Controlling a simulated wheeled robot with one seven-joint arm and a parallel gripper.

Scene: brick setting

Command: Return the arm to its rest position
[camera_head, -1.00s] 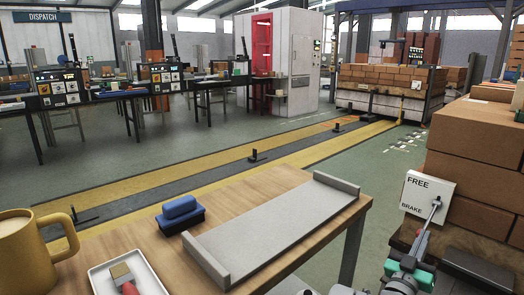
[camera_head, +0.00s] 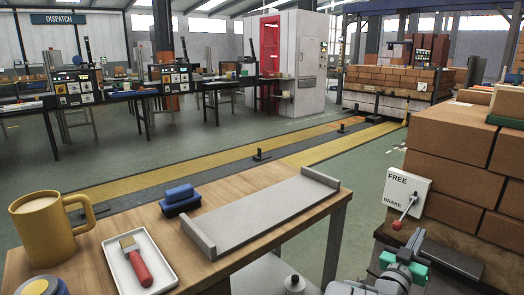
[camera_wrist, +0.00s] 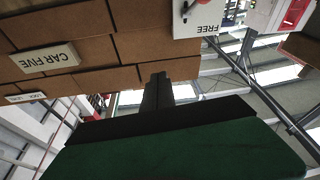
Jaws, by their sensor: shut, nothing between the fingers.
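My gripper (camera_wrist: 158,92) shows in the wrist view as dark fingers closed together with nothing between them. The broad green and black part of my gripper fills the bottom of that view. In the head view my arm is at the lower right, with grey and teal parts, below a white plate (camera_head: 398,185) marked FREE and BRAKE. A lever with a red knob (camera_head: 397,225) on that plate points down and left, towards BRAKE. The plate also shows upside down at the top of the wrist view (camera_wrist: 205,20). My gripper is apart from the lever.
Stacked brown bricks (camera_head: 455,155) stand close on the right. A wooden table (camera_head: 85,262) at the front left bears a mug (camera_head: 45,235), a brush (camera_head: 135,262) on a white tray, a blue-handled block (camera_head: 181,198) and a grey channel plate (camera_head: 262,215). Open floor lies beyond.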

